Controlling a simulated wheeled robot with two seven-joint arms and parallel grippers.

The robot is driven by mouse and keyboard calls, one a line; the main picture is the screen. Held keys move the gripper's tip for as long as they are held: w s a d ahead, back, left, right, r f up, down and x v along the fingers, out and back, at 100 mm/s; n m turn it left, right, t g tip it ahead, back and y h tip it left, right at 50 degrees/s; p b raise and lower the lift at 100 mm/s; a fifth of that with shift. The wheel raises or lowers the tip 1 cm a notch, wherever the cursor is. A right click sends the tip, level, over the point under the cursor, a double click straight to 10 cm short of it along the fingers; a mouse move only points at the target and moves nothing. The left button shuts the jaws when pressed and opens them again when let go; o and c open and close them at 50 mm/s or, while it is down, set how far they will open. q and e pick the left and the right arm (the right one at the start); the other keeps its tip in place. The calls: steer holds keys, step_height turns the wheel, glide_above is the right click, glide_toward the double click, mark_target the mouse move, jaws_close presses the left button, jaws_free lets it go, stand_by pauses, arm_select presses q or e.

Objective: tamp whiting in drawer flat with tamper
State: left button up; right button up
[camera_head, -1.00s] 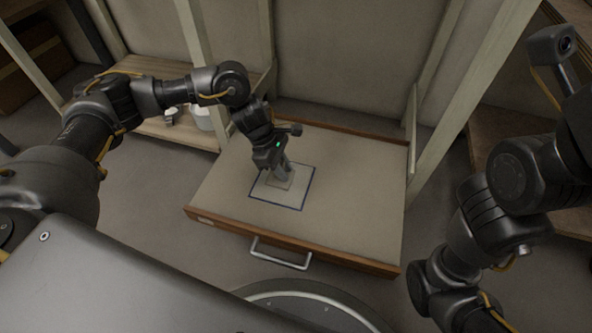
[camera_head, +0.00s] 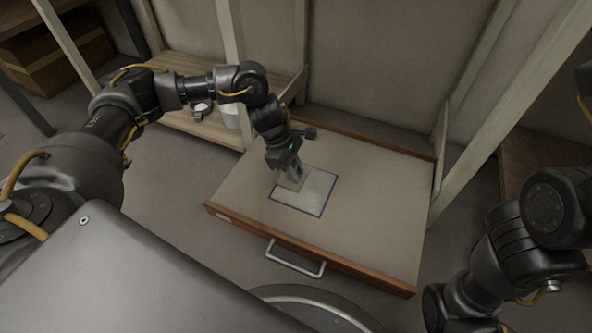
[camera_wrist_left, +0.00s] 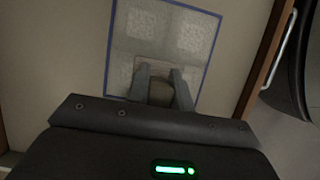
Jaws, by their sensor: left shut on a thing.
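The open drawer (camera_head: 240,215) has wooden walls and holds a flat pale layer of whiting (camera_head: 375,205). A blue-outlined square (camera_head: 312,203) marks part of the surface. My left gripper (camera_head: 291,176) is shut on the tamper (camera_head: 291,184), at the left side of the square. Whether the tamper touches the whiting is unclear. In the left wrist view, the gripper's fingers (camera_wrist_left: 161,88) hide most of the tamper. Lighter square patches (camera_wrist_left: 142,24) show inside the blue outline there. My right gripper is out of view.
A metal handle (camera_head: 295,260) is on the drawer's front. A low wooden shelf (camera_head: 180,122) at the left carries a white container (camera_head: 231,116) and a small object. Pale frame posts (camera_head: 470,155) stand at both sides. A cardboard box (camera_head: 55,62) lies at the far left.

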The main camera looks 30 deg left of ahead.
mark_target(308, 188)
arm_select(q)
steer(key=shift+f+b, duration=0.4)
stand_by(1.0)
steer(key=shift+r, duration=0.15)
steer(key=shift+r+p, duration=0.9)
steer(key=shift+r, duration=0.1)
steer(key=shift+d, duration=0.1)
steer(key=shift+w+d, duration=0.1)
steer(key=shift+d, duration=1.8)
steer(key=shift+f, duration=0.15)
steer(key=shift+f+b, duration=0.65)
steer(key=shift+f, duration=0.05)
